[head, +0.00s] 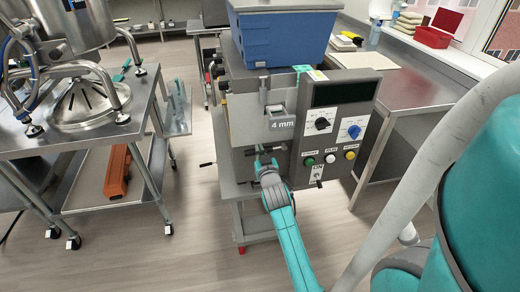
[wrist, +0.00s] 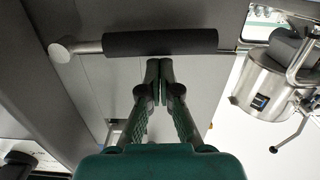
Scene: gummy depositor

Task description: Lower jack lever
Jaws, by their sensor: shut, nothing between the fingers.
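A lever with a black sleeve grip (wrist: 160,42) and a round metal end knob lies crosswise in the wrist view, in front of a grey machine panel. I take it for the jack lever. My gripper (wrist: 160,66) is shut and empty, its fingertips just below the middle of the black grip in the picture. I cannot tell whether they touch it. In the head view my gripper (head: 264,166) is at the front of the depositor (head: 243,108), below the "4 mm" label. The lever is too small and too covered there to make out clearly.
The depositor's control panel (head: 335,125) with knobs and buttons is close right of my gripper. A blue hopper (head: 285,35) sits on top. A steel table (head: 435,95) stands to the right, and a cart (head: 60,150) with a steel kettle to the left. Floor between is clear.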

